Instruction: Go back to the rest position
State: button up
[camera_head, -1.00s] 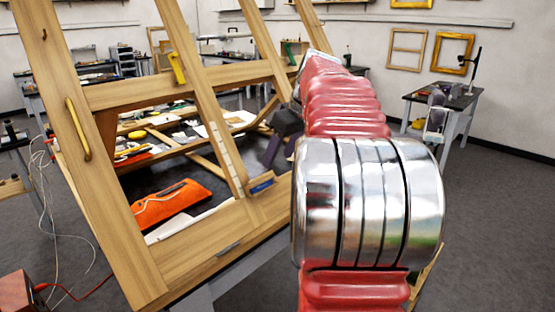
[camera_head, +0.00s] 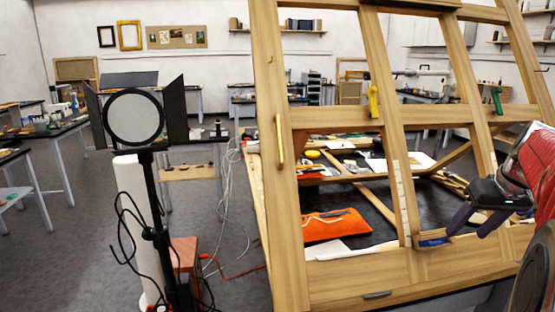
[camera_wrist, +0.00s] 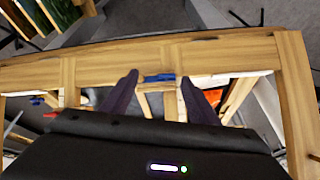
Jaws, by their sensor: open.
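My gripper (camera_head: 478,220) is at the right of the head view, at the end of my red and silver arm. In the wrist view my gripper (camera_wrist: 156,88) points toward the lower rail of a large wooden frame (camera_wrist: 215,55). A small blue item (camera_wrist: 159,77) on the frame shows between the fingers in that picture. In the head view the blue item (camera_head: 433,241) lies on the lower rail of the wooden frame (camera_head: 345,271), to the left of and below the fingers. I cannot tell whether the fingers touch the frame.
A lamp on a black stand (camera_head: 134,118) stands at the left, with loose cables and a red box (camera_head: 185,256) near its foot. An orange pouch (camera_head: 330,225) lies behind the frame's bars. Grey floor (camera_head: 75,250) is open at the far left.

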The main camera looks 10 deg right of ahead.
jog(key=s+a+f+n, duration=0.1)
jog(key=s+a+f, duration=0.2)
jog(key=a, duration=0.9)
jog(key=s+a+f, duration=0.3)
jog(key=s+a, duration=0.5)
jog(key=a, duration=0.5)
jog(key=s+a+f+n+t, duration=0.1)
jog(key=s+a+f, duration=0.3)
jog(key=a, duration=0.9)
jog(key=shift+s+n, duration=0.3)
jog(key=shift+s, duration=0.4)
